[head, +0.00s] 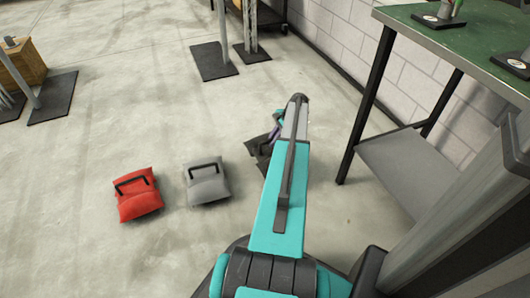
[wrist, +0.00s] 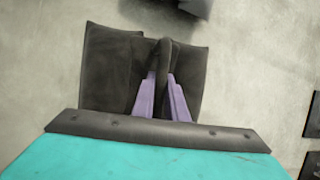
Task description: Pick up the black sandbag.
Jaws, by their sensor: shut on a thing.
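The black sandbag (wrist: 108,68) fills the upper middle of the wrist view, seen from above against the pale floor. My gripper (wrist: 163,82) has purple fingers, shut on the sandbag's dark handle strap between the two halves of the bag. In the head view the sandbag (head: 259,146) is mostly hidden behind my arm, with only its dark left part showing. My gripper (head: 275,133) shows there as a small purple patch beside the arm. I cannot tell whether the bag touches the floor.
A grey sandbag (head: 207,184) and a red sandbag (head: 137,197) lie on the floor to the left. A green-topped table (head: 470,40) with a low grey shelf (head: 405,165) stands close on the right. Stands on dark base plates (head: 213,62) are at the back. The left floor is mostly open.

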